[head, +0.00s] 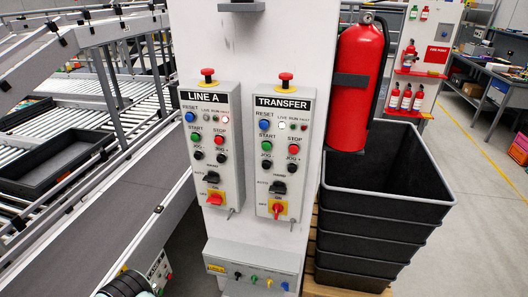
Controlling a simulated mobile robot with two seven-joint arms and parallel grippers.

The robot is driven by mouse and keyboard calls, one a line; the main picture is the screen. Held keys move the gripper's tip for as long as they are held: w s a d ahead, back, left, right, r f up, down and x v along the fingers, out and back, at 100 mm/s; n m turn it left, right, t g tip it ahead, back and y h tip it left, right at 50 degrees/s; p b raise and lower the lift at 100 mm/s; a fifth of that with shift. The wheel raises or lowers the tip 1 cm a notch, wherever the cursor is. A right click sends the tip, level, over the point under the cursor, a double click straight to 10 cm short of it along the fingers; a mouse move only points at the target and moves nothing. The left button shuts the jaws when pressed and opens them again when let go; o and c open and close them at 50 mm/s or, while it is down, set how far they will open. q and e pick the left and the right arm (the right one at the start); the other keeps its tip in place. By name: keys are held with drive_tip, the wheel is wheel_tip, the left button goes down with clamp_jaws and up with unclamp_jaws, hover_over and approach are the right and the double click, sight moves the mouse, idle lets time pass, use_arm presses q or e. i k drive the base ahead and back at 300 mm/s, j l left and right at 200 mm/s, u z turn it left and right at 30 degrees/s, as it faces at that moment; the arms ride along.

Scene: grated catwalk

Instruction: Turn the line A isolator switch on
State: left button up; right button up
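The LINE A panel (211,140) is a pale box on the left of the white column. Its isolator switch (215,199) is a red handle on a yellow plate near the bottom of the panel. The handle looks turned roughly sideways, and its printed marks are too small to read. Above it are a black selector knob (212,178), several coloured buttons and a red mushroom button (207,75). Neither of my grippers can be made out in the head view, and nothing touches the switch.
The TRANSFER panel (280,150) stands close on the right; its red isolator handle (277,209) looks upright. Small keys hang beside both isolators. A lower box (252,268) juts out below. A fire extinguisher (355,85) and stacked black crates (385,215) flank the right, a conveyor (110,205) the left.

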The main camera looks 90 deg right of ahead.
sight(216, 199)
drive_tip(key=z, duration=2.6)
